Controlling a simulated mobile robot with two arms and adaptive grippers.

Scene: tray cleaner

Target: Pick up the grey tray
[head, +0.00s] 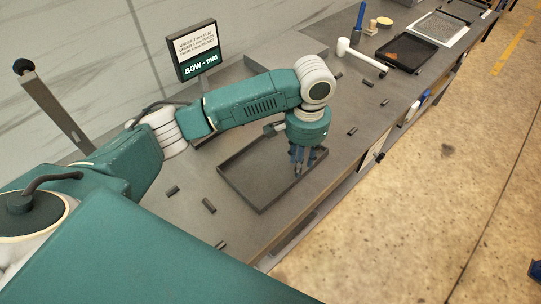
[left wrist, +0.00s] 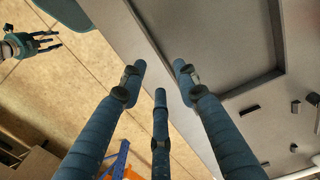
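The grey tray (head: 250,178) lies flat on the long grey bench. It is a shallow dark rectangle with a low rim. My left gripper (head: 299,160) points down over the tray's right side, near the bench's front edge. In the left wrist view its blue fingers (left wrist: 159,82) are spread with nothing between them. The tray (left wrist: 222,40) shows there at upper right, beyond the fingertips. I cannot tell whether a finger touches the rim. My right gripper (left wrist: 30,44) is at the far left of the left wrist view, away from the tray, its fingers spread and empty.
A white-headed hammer (head: 360,58) and a black tray (head: 406,53) lie further along. The floor in front is clear.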

